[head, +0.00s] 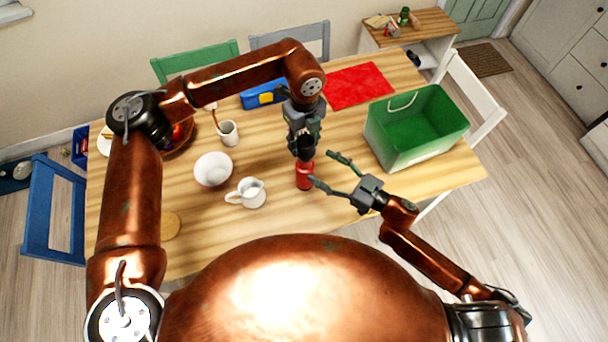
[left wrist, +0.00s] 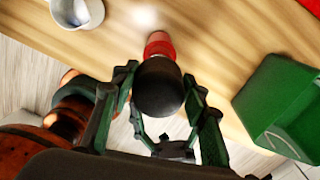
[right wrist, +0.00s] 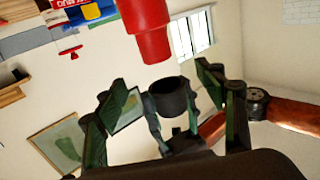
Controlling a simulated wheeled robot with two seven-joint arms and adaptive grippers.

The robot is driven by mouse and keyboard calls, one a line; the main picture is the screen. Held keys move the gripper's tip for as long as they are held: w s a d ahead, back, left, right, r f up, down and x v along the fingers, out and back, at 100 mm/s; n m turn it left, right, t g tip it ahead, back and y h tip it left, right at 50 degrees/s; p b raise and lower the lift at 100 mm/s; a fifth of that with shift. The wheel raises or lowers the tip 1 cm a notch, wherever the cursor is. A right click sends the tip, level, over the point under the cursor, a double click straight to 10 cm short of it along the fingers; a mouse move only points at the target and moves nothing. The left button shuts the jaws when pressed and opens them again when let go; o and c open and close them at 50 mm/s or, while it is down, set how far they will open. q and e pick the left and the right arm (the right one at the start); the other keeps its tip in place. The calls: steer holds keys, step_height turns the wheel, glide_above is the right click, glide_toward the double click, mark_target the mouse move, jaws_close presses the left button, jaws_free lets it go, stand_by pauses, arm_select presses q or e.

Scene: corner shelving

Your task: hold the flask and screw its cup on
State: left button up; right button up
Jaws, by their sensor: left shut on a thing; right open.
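The red flask (head: 304,176) stands upright on the table in front of me. My left gripper (head: 304,148) reaches down from above and is shut on the black cup (left wrist: 160,88). In the left wrist view the cup hides much of the flask (left wrist: 158,46). In the right wrist view the cup (right wrist: 172,96) has its open end towards the flask's narrower neck (right wrist: 154,50), with a small gap between them. My right gripper (head: 322,168) is open and empty beside the flask, its fingers spread towards it.
A white jug (head: 250,193), a bowl (head: 213,170) and a mug (head: 229,133) stand to the left. A blue case (head: 258,97) and a red cloth (head: 358,86) lie behind. Bare table lies around the flask.

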mark_target(304, 168)
step_height(304, 168, down, 8)
steer(key=shift+r, duration=0.1)
steer(key=x, duration=0.7)
steer(key=shift+w+a, duration=0.2)
jaws_close()
arm_select(q)
steer(key=shift+w+f, duration=0.1)
steer(key=shift+f, duration=2.4)
